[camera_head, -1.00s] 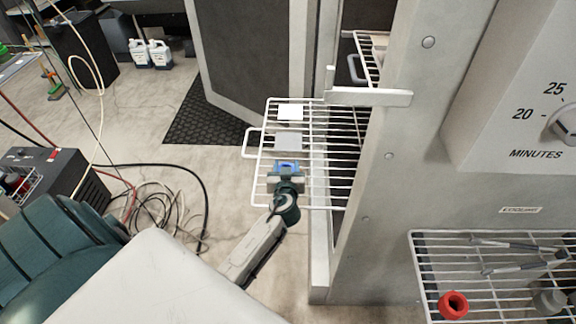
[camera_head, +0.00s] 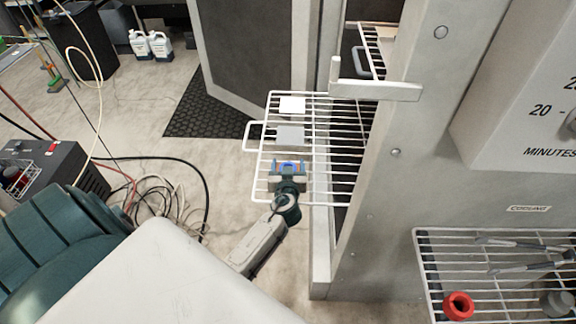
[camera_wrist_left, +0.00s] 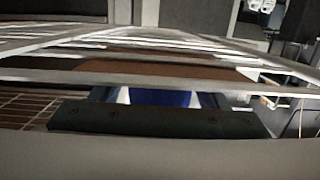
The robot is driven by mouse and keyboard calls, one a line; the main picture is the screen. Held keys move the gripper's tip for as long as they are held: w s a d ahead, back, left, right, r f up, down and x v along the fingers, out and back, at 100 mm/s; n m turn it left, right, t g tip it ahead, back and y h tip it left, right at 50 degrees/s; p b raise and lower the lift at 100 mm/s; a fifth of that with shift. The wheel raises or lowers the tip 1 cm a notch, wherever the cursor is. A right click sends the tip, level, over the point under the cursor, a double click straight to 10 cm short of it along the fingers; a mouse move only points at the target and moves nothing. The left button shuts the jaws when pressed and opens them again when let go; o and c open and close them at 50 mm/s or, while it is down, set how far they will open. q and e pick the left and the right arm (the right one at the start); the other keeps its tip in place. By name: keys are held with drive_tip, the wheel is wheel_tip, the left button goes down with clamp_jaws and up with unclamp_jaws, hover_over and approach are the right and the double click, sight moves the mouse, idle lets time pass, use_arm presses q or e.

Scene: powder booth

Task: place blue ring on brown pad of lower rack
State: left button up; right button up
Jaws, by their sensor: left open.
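My left gripper (camera_head: 288,174) is open over the near end of a white wire rack (camera_head: 335,182) that sticks out of the cabinet. The blue ring (camera_head: 288,164) shows between its fingers, with a little orange-brown at its edges. In the left wrist view, the blue ring (camera_wrist_left: 160,97) is partly hidden by the dark gripper edge. A brown surface, apparently the brown pad (camera_wrist_left: 160,68), lies just beyond it behind rack wires. Whether the ring touches the pad is unclear. My right gripper is not in view.
A grey pad (camera_head: 290,135) and a white pad (camera_head: 292,105) lie farther back on the same rack. A metal bracket (camera_head: 375,90) juts out above the rack. A second rack at lower right holds a red ring (camera_head: 458,305), a grey piece (camera_head: 557,303) and tongs (camera_head: 520,255).

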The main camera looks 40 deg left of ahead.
use_arm(q)
drive_tip(key=shift+s+d, duration=0.15)
drive_tip(key=shift+s, duration=0.05)
drive_tip(key=v, duration=0.3)
drive_tip(key=shift+s, duration=0.1)
drive_tip(key=b+v, duration=0.1)
drive_tip(key=v, duration=0.6)
drive_tip(key=shift+s+d+r, duration=0.15)
drive_tip(key=shift+s+d, duration=0.1)
drive_tip(key=shift+s+d+r+b, duration=0.1)
drive_tip(key=shift+s+d+b, duration=0.05)
drive_tip(key=shift+s+b, duration=0.15)
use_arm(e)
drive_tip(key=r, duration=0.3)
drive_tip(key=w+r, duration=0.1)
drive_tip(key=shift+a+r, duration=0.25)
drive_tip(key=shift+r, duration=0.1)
